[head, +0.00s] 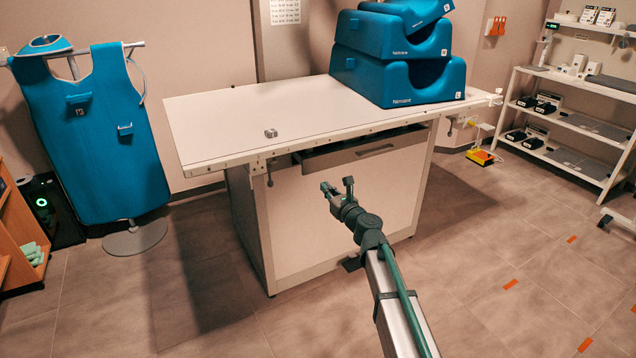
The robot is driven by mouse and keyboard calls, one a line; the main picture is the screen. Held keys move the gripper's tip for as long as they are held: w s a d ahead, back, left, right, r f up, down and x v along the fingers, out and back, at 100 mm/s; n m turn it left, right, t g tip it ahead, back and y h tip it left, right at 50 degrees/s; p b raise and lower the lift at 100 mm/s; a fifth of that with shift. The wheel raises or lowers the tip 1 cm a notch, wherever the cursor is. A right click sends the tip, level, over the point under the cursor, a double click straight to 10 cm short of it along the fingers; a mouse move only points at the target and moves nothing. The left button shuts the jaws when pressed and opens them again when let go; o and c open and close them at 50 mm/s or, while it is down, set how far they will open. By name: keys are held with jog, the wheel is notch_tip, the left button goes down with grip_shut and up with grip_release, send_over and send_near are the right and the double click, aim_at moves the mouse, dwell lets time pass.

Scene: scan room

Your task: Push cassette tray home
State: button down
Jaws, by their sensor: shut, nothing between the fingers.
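The cassette tray (345,158) is a flat grey drawer front with a darker handle strip, just under the white table top in the head view. It appears to stick out a little from the cabinet (300,215); how far is hard to tell from this angle. My gripper (327,188) is shut and empty. It is below the tray's left part in the picture, in front of the white cabinet face, and appears apart from both. My arm comes up from the bottom right.
The white table top (235,115) overhangs the tray and carries a small grey block (271,133) and stacked blue cushions (400,75). A blue apron (90,130) hangs on a stand at left. Shelves (570,125) stand at right.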

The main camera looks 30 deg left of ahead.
aim_at(304, 166)
jog(key=b+x, duration=0.1)
jog(key=x, duration=1.2)
jog(key=shift+w+a, duration=0.15)
jog(key=shift+a, duration=0.15)
jog(key=x, duration=0.5)
jog(key=shift+d, duration=0.1)
